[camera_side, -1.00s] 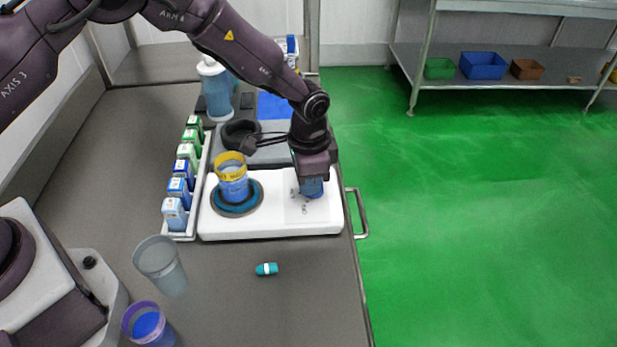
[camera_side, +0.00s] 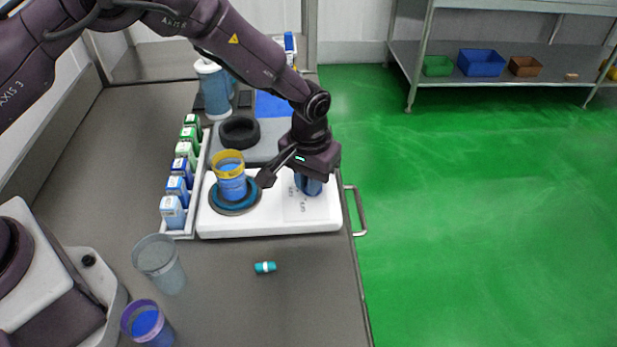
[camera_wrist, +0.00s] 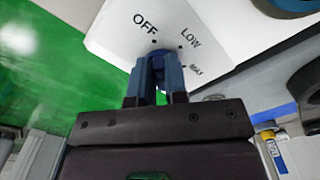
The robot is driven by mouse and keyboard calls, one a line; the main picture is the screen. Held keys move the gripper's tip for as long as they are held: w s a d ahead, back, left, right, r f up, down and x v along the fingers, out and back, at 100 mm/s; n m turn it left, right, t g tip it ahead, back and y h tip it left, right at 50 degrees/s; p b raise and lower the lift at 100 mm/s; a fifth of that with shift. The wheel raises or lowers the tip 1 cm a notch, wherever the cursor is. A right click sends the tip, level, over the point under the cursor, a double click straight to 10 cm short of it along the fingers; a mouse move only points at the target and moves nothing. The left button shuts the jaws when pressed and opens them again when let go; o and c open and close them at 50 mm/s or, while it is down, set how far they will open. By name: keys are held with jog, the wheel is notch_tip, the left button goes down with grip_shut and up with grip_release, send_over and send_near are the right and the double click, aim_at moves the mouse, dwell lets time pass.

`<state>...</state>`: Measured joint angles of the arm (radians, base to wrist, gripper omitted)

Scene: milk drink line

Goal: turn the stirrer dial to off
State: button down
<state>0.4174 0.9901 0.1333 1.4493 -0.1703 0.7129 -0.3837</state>
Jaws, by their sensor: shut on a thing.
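The white stirrer (camera_side: 225,228) lies on the steel table, with labels printed on its right part. My gripper (camera_side: 309,183) is over that part, fingers pointing down. In the wrist view, the blue fingers of my gripper (camera_wrist: 155,78) are shut around the stirrer dial (camera_wrist: 157,72), which is mostly hidden between them.
A yellow-rimmed blue cup (camera_side: 231,180) stands on the stirrer's round plate (camera_side: 236,210), left of my gripper. A carton rack (camera_side: 182,235) stands farther left. A grey cup (camera_side: 160,262), a purple-rimmed cup (camera_side: 147,322) and a small teal capsule (camera_side: 265,267) are in front.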

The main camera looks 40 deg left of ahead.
jog(key=shift+n, duration=0.6)
jog(key=c, duration=1.1)
grip_release()
jog(key=shift+c, duration=0.2)
notch_tip(320, 180, up, 13)
jog(key=s+a+r+m+t, duration=0.1)
jog(key=s+a+r+t, duration=0.1)
jog(key=s+a+r, duration=0.3)
jog(key=s+a+r+m+t, duration=0.1)
jog(key=s+a+r, duration=0.4)
jog(key=s, duration=0.7)
jog(key=s+a+r+m+t, duration=0.1)
jog(key=s+a+r+t, duration=0.1)
jog(key=s+a+r, duration=0.3)
jog(key=s+r, duration=0.2)
jog(key=s, duration=0.2)
jog(key=shift+a+t, duration=0.25)
jog(key=shift+t, duration=0.05)
